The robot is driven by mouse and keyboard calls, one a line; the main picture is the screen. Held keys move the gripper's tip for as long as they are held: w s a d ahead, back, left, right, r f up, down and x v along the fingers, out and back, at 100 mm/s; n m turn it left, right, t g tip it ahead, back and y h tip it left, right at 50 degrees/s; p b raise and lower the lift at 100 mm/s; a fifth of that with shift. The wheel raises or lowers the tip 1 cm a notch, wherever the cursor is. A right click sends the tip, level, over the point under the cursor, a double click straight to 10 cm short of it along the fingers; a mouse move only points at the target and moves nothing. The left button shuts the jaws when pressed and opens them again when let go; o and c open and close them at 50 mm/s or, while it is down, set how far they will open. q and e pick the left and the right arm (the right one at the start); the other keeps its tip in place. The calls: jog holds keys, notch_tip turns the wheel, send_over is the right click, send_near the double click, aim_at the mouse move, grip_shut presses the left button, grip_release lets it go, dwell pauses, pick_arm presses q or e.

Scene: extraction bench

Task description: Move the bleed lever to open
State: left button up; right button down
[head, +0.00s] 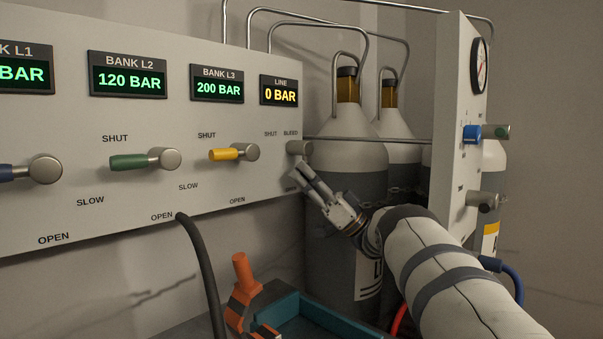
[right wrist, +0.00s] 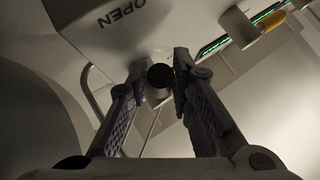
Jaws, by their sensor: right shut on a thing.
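The bleed lever's grey hub (head: 299,148) is at the right end of the big panel, under the labels SHUT and BLEED. Its handle is mostly hidden in the head view. In the right wrist view a dark round end of the bleed lever (right wrist: 160,76) shows between the fingertips. My right gripper (head: 303,172) reaches up to the lever from the lower right and is shut on it. The right gripper's two fingers (right wrist: 164,82) also show in the wrist view, on either side of the lever. My left gripper is not in view.
The panel (head: 240,125) also carries yellow (head: 224,154), green (head: 128,162) and blue-handled levers. The LINE display (head: 279,90) reads 0 BAR. Grey cylinders (head: 345,130) stand behind my right arm. A teal tray (head: 320,317) and an orange tool (head: 241,290) are below.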

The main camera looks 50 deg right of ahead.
dwell(0.3)
jog(key=c, duration=1.4)
grip_release()
jog(key=r, duration=1)
jog(key=shift+a+r, duration=0.15)
jog(key=shift+a, duration=0.05)
jog(key=shift+d, duration=0.2)
